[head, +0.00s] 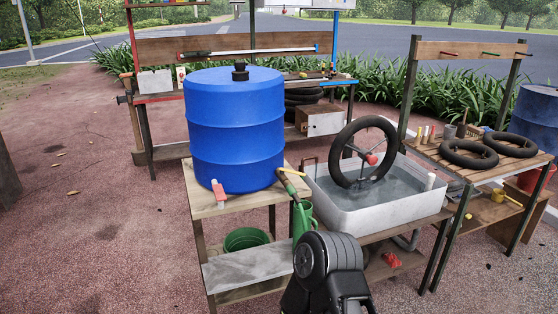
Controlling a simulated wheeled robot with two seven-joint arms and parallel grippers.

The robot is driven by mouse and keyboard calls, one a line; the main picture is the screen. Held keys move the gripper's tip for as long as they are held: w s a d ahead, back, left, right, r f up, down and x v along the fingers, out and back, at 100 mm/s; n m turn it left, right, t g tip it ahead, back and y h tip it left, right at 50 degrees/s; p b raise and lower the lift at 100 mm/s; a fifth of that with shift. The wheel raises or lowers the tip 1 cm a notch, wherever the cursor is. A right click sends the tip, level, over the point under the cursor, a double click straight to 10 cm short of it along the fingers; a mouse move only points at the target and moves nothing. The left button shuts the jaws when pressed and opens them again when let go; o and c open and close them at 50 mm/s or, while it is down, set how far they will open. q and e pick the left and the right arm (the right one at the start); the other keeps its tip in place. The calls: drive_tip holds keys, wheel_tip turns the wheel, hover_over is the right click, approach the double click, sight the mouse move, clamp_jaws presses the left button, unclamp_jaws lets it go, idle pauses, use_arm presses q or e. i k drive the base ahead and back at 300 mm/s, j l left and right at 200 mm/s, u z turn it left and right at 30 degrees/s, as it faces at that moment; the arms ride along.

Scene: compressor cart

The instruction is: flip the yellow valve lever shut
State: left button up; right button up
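A small yellow lever (292,172) shows just right of the blue barrel's lower side. It is at the top of a dark green and tan fitting (287,184) that slants down to the right. The lever lies close to level, sloping slightly down to the right. A green container (303,215) stands below it. The blue barrel (236,135) with a black cap stands on a wooden stand. A dark link of my arm rises at the bottom centre, below the lever and apart from it. I see no fingertips of either gripper.
A wooden stand (213,207) carries the barrel and a red-and-white item (219,192). To its right, a grey water tub (385,222) holds an upright wheel (340,155). A slatted bench (515,160) with tyres stands farther right. The paved ground at left is mostly open.

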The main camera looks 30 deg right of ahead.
sight(281, 170)
drive_tip(key=i+l, duration=0.1)
drive_tip(key=l, duration=0.25)
drive_tip(key=i+l+z, duration=0.1)
drive_tip(key=l, duration=0.25)
drive_tip(key=i+l, duration=0.15)
drive_tip(key=l, duration=0.2)
drive_tip(key=i+l+z, duration=0.1)
drive_tip(key=l, duration=0.2)
drive_tip(key=l+z, duration=0.1)
drive_tip(key=l, duration=0.75)
